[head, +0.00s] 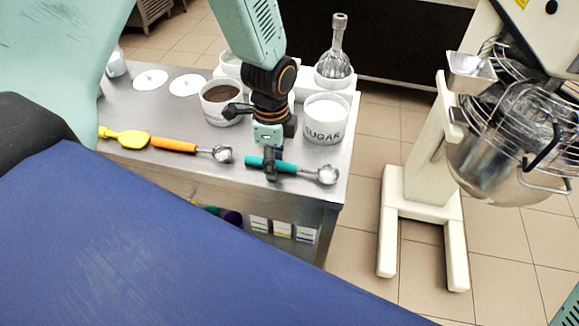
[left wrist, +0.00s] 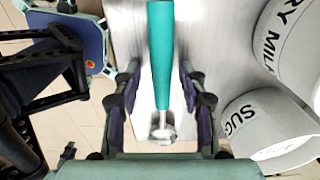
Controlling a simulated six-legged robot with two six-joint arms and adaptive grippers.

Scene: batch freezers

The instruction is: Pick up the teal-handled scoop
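The teal-handled scoop (head: 285,166) lies on the steel table near its front right corner, its round metal bowl pointing right. My left gripper (head: 270,168) reaches down over the handle from above. In the left wrist view the teal handle (left wrist: 160,55) runs between the two spread fingers of my left gripper (left wrist: 160,80), with a gap visible on each side. The fingers are open and do not appear to press on the scoop. Part of the handle is hidden behind a finger in the head view. My right gripper is not in view.
An orange-handled scoop (head: 176,145) and a yellow scoop (head: 132,139) lie to the left. The sugar tub (head: 324,122) and a tub of brown powder (head: 220,108) stand behind. A whisk (head: 337,62) stands at the back. A mixer (head: 425,165) stands on the floor at right.

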